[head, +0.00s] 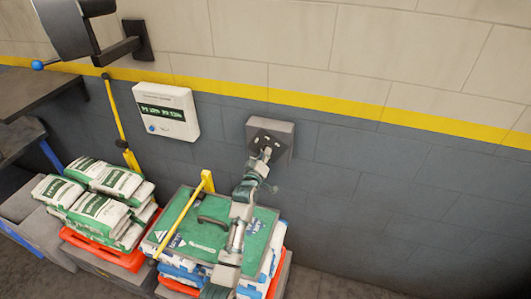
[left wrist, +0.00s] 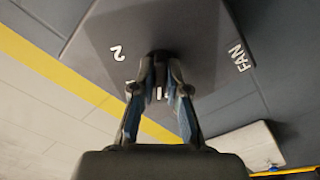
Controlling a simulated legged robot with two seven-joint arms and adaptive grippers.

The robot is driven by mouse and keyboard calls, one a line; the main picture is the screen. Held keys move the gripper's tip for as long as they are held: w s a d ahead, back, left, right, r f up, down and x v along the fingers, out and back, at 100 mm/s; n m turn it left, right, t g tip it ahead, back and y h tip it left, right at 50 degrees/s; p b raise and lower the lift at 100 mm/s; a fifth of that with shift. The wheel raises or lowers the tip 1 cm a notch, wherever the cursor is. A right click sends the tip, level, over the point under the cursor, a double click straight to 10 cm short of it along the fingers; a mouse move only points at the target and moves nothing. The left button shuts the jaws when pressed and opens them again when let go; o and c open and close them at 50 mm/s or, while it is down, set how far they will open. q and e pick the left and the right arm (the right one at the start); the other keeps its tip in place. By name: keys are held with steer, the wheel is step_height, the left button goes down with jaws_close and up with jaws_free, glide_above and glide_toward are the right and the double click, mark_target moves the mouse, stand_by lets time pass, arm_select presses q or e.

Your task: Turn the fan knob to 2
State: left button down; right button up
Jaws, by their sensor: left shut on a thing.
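The grey fan box (head: 283,133) is mounted on the wall in the head view, and it fills the top of the left wrist view (left wrist: 205,35). Its face carries the labels FAN and 2, plus a partly covered mark between my fingers. My left gripper (head: 264,155) reaches up to the box's face. In the left wrist view my left gripper (left wrist: 160,72) is shut on the dark fan knob (left wrist: 158,57), with a finger on each side. The knob is mostly hidden, and I cannot tell its pointing direction. My right gripper is not in view.
A white display unit (head: 166,112) with a blue button hangs left of the fan box. Below stand a sack stack with a green top sheet (head: 182,231) and a yellow bar (head: 180,222), and another sack pile (head: 100,209). The wall right of the box is clear.

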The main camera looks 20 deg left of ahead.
arm_select(q)
steer(key=shift+s+a+f+m+p, duration=0.15)
steer(key=shift+m+p, duration=0.9)
steer(key=shift+m, duration=2.45)
steer(key=shift+w+a+f+m+p, duration=0.15)
steer(key=shift+m+p, duration=0.85)
steer(key=shift+m, duration=2.5)
steer(key=shift+s+f+m+p, duration=0.15)
steer(key=shift+m+p, duration=0.9)
steer(key=shift+m, duration=2.45)
steer(key=c, duration=1.2)
jaws_free()
steer(key=shift+r, duration=0.15)
steer(key=shift+r, duration=0.1)
